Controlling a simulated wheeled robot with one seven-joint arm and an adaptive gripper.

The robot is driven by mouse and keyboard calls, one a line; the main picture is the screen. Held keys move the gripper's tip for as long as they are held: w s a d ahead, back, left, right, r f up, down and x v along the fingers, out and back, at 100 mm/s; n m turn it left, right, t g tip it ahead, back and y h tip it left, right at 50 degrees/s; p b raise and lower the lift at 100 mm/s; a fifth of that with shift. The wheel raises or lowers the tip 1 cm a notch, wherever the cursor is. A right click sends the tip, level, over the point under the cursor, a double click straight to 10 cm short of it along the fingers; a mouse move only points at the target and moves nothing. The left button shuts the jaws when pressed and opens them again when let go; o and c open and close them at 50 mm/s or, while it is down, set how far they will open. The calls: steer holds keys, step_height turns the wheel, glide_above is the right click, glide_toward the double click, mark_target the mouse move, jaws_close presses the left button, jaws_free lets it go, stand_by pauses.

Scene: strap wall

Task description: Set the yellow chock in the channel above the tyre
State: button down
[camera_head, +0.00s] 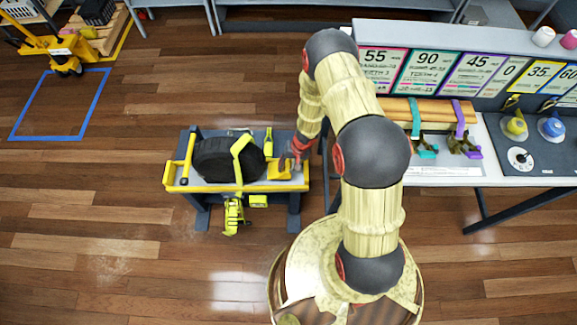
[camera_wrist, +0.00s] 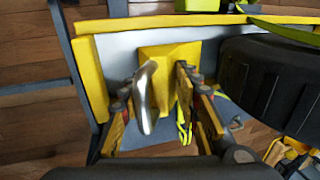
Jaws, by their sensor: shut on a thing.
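The yellow chock (camera_head: 279,169) is at the right end of the tyre bench, right of the black tyre (camera_head: 214,160). In the wrist view the chock (camera_wrist: 166,57) is a yellow block over a grey surface, with the tyre (camera_wrist: 268,85) to its right. My gripper (camera_head: 294,160) is at the chock. In the wrist view my gripper (camera_wrist: 158,88) has its fingers on either side of the chock's near part and is shut on it. A silver piece (camera_wrist: 146,98) shows between the fingers. I cannot tell whether the chock touches the surface below.
A yellow strap (camera_head: 238,158) crosses the tyre, and a yellow ratchet (camera_head: 233,214) hangs at the bench (camera_head: 174,182) front. A worktable (camera_head: 440,170) with straps is at right. Floor left of the bench is clear.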

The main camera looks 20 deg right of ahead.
steer(key=shift+a+b+x, duration=0.25)
steer(key=shift+b+x, duration=0.8)
steer(key=shift+b, duration=0.1)
steer(key=shift+a+b+x, duration=0.2)
steer(key=shift+b+x, duration=0.8)
steer(key=shift+b, duration=0.15)
steer(key=shift+w+a+r+p, duration=0.2)
steer(key=shift+w+p, duration=0.1)
steer(key=shift+p, duration=0.15)
steer(key=shift+w+a+f, duration=0.15)
steer(key=shift+a+f, duration=0.05)
steer(key=shift+a, duration=0.1)
steer(key=c, duration=1.3)
jaws_free()
steer(key=shift+o, duration=0.3)
